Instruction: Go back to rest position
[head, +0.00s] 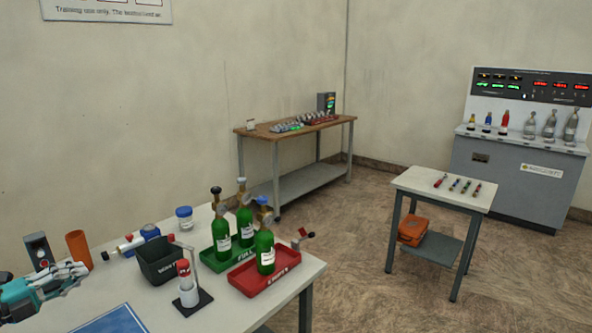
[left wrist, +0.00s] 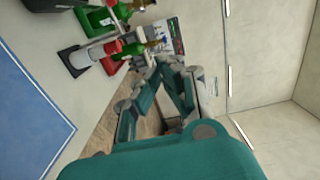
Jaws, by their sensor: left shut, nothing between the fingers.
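My left gripper (head: 82,269) is at the left edge of the head view, over the left part of the near table, shut and empty. Its teal and grey fingers also show in the left wrist view (left wrist: 170,68), with nothing between them. It is apart from the green bottles. My right gripper is in neither view.
The near table (head: 309,268) holds a dark bin (head: 160,262), an orange cup (head: 79,249), a red-capped white cylinder (head: 187,289), a green tray (head: 208,262) and a red tray (head: 286,277) with green bottles, and a blue mat (head: 112,321). Open floor lies to the right.

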